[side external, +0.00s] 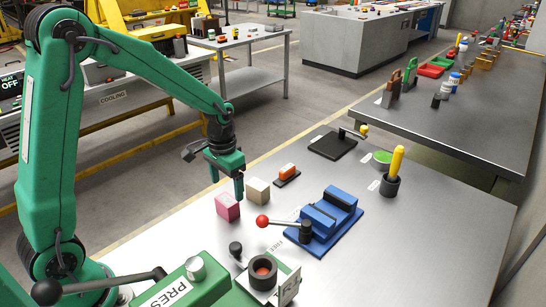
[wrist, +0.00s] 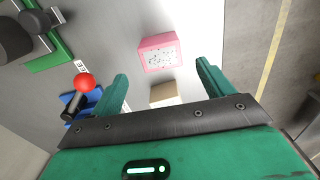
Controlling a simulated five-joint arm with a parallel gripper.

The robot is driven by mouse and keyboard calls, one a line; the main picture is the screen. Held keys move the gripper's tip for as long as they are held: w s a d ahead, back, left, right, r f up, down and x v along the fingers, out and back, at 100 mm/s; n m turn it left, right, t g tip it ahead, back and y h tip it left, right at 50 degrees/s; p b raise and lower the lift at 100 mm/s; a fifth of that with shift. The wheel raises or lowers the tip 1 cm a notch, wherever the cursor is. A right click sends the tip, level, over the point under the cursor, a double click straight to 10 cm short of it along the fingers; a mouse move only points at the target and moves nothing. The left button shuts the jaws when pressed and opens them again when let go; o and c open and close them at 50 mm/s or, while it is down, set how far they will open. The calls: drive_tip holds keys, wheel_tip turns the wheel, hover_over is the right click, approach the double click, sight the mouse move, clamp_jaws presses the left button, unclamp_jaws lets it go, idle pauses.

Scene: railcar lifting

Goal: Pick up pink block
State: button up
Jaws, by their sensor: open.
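The pink block (side external: 227,207) sits on the grey table below my gripper in the side external view. In the wrist view the pink block (wrist: 160,53) lies beyond the fingertips, roughly in line with the gap between them. My gripper (side external: 227,180) is open and empty, above the table near the pink block. In the wrist view its two fingers (wrist: 160,85) are spread wide. A beige block (side external: 257,191) stands just right of the pink block; in the wrist view the beige block (wrist: 164,93) shows partly between the fingers, cut off by the gripper body.
A blue vise (side external: 325,220) with a red-knobbed lever (side external: 263,221) stands right of the blocks. An orange piece on a dark base (side external: 287,174) lies behind. A green press (side external: 190,285) is at the front. A cup with a yellow handle (side external: 391,183) stands farther right.

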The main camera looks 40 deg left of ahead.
sight(229, 198)
drive_tip(key=shift+w+a+f, duration=0.1)
drive_tip(key=shift+f, duration=3.8)
drive_tip(key=shift+c, duration=0.2)
drive_tip(key=c, duration=1.3)
drive_tip(key=shift+r, duration=0.2)
drive_tip(key=shift+w+r, duration=0.1)
drive_tip(key=shift+r, duration=0.35)
wheel_tip(229, 198, up, 3)
drive_tip(key=shift+r, duration=0.1)
drive_tip(key=s+d+r, duration=0.1)
drive_tip(key=d+r, duration=0.1)
drive_tip(key=d, duration=0.1)
drive_tip(key=s+d+r, duration=0.2)
drive_tip(key=d, duration=0.2)
drive_tip(key=s+d+r, duration=0.2)
drive_tip(key=d, duration=0.1)
drive_tip(key=shift+s+d+r, duration=0.1)
drive_tip(key=shift+d+r, duration=0.15)
drive_tip(key=shift+r, duration=0.05)
